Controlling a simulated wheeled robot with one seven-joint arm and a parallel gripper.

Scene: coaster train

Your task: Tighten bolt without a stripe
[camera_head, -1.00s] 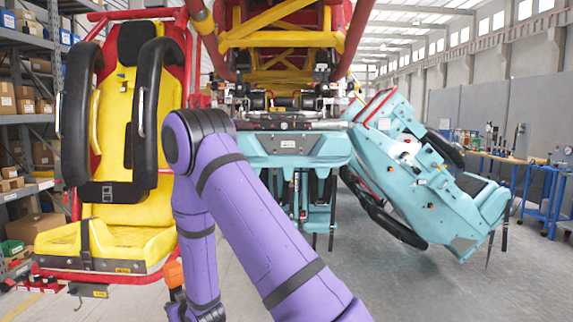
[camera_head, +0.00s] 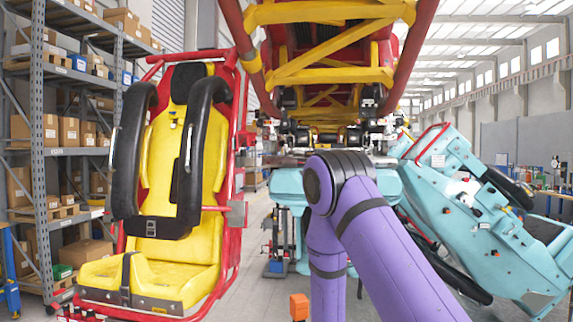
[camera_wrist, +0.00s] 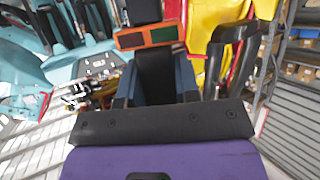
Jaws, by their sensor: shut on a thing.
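My gripper (camera_wrist: 157,78) shows in the wrist view, its dark blue fingers shut on a dark tool (camera_wrist: 155,62). An orange-framed part with green and orange panels (camera_wrist: 150,36) sits at the tool's far end. In the head view my gripper is hidden; an orange block (camera_head: 299,306) shows beside my purple arm, low in the picture. The coaster train has a yellow seat (camera_head: 185,150) with black restraints at left and a tilted turquoise seat unit (camera_head: 480,215) at right. No bolt or stripe can be made out in either view.
Metal shelving (camera_head: 45,130) with cardboard boxes stands at the far left. A red and yellow frame (camera_head: 330,45) hangs above the middle.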

